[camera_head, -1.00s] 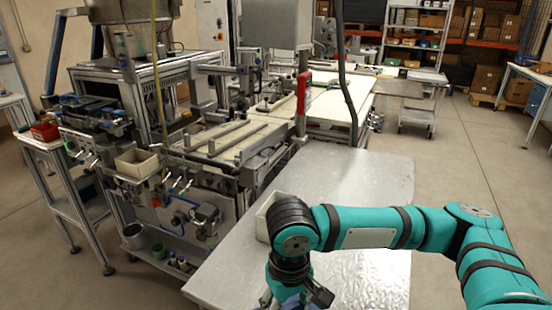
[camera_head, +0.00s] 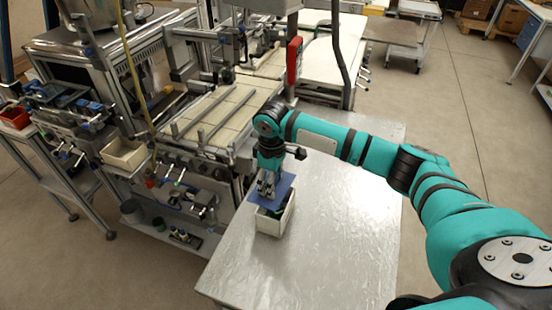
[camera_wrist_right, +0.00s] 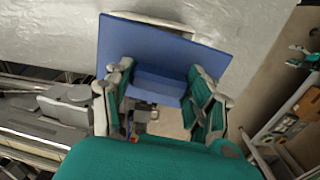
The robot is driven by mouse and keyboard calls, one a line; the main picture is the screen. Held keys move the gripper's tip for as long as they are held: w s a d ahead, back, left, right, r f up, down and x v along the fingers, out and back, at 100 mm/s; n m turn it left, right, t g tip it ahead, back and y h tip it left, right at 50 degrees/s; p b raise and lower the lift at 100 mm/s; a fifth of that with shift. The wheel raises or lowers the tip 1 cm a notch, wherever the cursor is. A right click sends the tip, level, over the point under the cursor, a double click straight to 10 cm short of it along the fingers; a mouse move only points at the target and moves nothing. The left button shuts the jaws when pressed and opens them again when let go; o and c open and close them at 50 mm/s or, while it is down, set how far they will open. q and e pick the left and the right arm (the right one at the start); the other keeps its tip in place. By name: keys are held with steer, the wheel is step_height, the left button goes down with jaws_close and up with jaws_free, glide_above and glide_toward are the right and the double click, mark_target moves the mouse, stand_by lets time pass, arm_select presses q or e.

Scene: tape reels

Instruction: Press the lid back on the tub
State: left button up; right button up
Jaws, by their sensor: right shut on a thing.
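The tub (camera_head: 270,224) is a cream, open-topped box on the metal table, with something dark green showing inside. The lid (camera_head: 285,187) is a flat blue plate with a raised block; it also shows in the right wrist view (camera_wrist_right: 165,45). My right gripper (camera_head: 267,188) points down and is shut on the lid's block, with a finger on each side in the wrist view (camera_wrist_right: 160,95). The lid is over the tub's back part, tilted, and the front of the opening shows below it. Whether lid and rim touch, I cannot tell. My left gripper is out of view.
The shiny metal table (camera_head: 330,235) is clear around the tub. A machine with a slatted bed (camera_head: 215,115) stands close behind and to the left. A red handle (camera_head: 294,60) rises behind the table. A cream bin (camera_head: 124,153) hangs on the machine.

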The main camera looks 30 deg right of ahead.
mark_target(276, 194)
steer(key=shift+w+d+r+n+p, duration=0.2)
steer(key=shift+w+d+n+p, duration=0.2)
steer(key=shift+d+p, duration=0.2)
steer(key=shift+d+f, duration=0.1)
steer(key=shift+d, duration=0.1)
steer(key=shift+w+f, duration=0.1)
steer(key=shift+f, duration=0.05)
step_height(276, 194, down, 5)
steer(key=b, duration=0.6)
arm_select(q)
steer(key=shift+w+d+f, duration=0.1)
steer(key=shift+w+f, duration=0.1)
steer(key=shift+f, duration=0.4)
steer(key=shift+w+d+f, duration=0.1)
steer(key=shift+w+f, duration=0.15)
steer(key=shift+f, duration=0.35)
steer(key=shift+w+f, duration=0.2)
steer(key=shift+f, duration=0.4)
arm_select(e)
steer(key=shift+f, duration=0.75)
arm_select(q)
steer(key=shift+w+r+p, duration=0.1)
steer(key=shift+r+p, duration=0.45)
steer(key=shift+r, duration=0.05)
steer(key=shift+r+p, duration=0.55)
arm_select(e)
steer(key=shift+f, duration=0.4)
